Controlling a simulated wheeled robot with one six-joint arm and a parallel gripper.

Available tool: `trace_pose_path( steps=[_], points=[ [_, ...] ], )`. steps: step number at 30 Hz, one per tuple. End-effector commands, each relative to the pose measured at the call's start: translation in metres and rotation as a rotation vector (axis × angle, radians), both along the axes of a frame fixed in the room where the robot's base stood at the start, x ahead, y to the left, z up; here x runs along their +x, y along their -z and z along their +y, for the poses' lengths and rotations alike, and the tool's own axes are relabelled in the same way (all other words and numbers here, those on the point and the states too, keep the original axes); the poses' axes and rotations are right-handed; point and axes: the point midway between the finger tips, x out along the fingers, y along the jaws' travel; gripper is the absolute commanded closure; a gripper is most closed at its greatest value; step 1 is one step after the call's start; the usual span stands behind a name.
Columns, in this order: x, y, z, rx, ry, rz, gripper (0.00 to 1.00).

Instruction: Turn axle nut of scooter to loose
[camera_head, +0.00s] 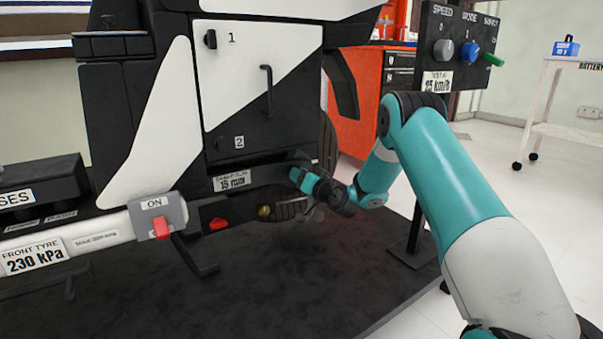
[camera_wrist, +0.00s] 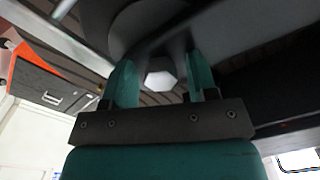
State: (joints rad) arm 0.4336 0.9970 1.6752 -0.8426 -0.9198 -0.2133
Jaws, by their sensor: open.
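The axle nut (camera_wrist: 160,80) is a pale grey hexagon in the middle of the wrist view, in front of a dark round part. My gripper (camera_wrist: 162,76) is open, with one teal finger on each side of the nut. A gap shows between the nut and each finger; I cannot tell how deep the fingertips reach. In the head view my arm bends down to the low rear of the scooter (camera_head: 184,120), beside the wheel.
The scooter stands on a dark mat (camera_head: 290,280). A panel with knobs (camera_head: 462,45) stands on a post right of my wrist. A red switch (camera_head: 162,228) and a small brass knob (camera_head: 264,211) sit left of it. An orange cabinet (camera_head: 360,90) and a white cart (camera_head: 570,95) stand behind.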

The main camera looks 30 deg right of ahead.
Motion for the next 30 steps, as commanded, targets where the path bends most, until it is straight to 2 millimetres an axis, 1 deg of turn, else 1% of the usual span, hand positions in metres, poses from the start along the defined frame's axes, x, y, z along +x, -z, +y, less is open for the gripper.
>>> trace_pose_path(
  steps=[2, 5, 8, 18, 30],
  points=[
    [-0.0004, -0.0009, -0.0018, 0.026, 0.003, 0.003, 0.43],
    [-0.0006, -0.0033, -0.0013, 0.111, 0.004, 0.007, 0.43],
    [-0.0008, -0.0050, 0.0001, 0.252, 0.004, 0.015, 0.43],
    [-0.0006, -0.0067, 0.0041, 0.807, 0.003, 0.034, 0.43],
    [-0.0003, -0.0101, 0.0030, 1.413, 0.001, 0.049, 0.43]
  ],
)
